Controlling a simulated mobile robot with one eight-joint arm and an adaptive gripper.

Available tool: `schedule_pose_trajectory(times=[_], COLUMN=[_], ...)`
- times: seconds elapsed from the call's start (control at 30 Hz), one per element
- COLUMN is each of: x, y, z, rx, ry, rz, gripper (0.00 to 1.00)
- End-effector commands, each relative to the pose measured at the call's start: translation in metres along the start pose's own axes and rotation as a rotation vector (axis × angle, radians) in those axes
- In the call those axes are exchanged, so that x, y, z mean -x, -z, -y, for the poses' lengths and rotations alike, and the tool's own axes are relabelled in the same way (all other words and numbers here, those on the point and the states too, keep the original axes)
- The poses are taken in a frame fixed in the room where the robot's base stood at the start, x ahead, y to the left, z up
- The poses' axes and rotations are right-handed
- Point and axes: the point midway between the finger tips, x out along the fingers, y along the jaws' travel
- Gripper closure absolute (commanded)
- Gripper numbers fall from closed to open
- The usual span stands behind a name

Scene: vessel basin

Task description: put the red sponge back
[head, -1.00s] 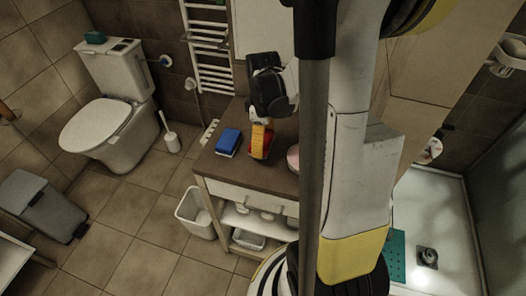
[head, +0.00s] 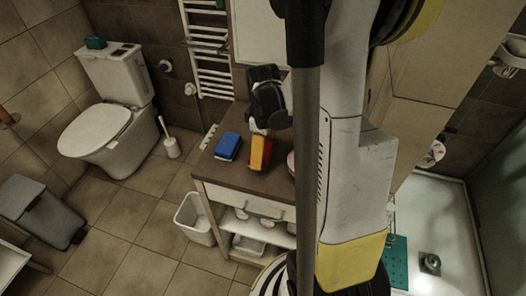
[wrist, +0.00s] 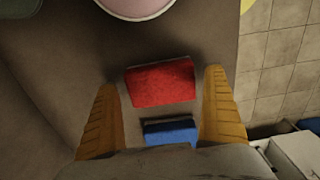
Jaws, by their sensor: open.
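The red sponge (wrist: 160,84) lies on the brown counter top, between my gripper's two orange fingers in the wrist view. In the head view the red sponge (head: 267,157) shows beside an orange finger, which partly covers it. My gripper (wrist: 161,82) is open, with a gap on both sides of the sponge. In the head view my gripper (head: 259,150) points down over the counter. I cannot tell how far the fingertips are above the counter.
A blue sponge (head: 227,146) lies left of the red one; it also shows in the wrist view (wrist: 170,131). A pink round vessel (wrist: 135,8) stands close by on the counter (head: 240,178). A white bin (head: 194,218) and toilet (head: 110,115) stand to the left.

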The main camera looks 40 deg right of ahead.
Motion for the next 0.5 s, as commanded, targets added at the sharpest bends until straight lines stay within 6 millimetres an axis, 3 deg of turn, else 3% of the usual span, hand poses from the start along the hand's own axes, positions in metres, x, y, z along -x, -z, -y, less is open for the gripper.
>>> schedule_pose_trajectory(times=[0.3,0.5], x=[0.075,0.102], y=[0.000,0.000], z=[0.000,0.000], rx=[0.000,0.000], ry=[0.000,0.000], rz=[0.000,0.000], gripper=[0.00,0.00])
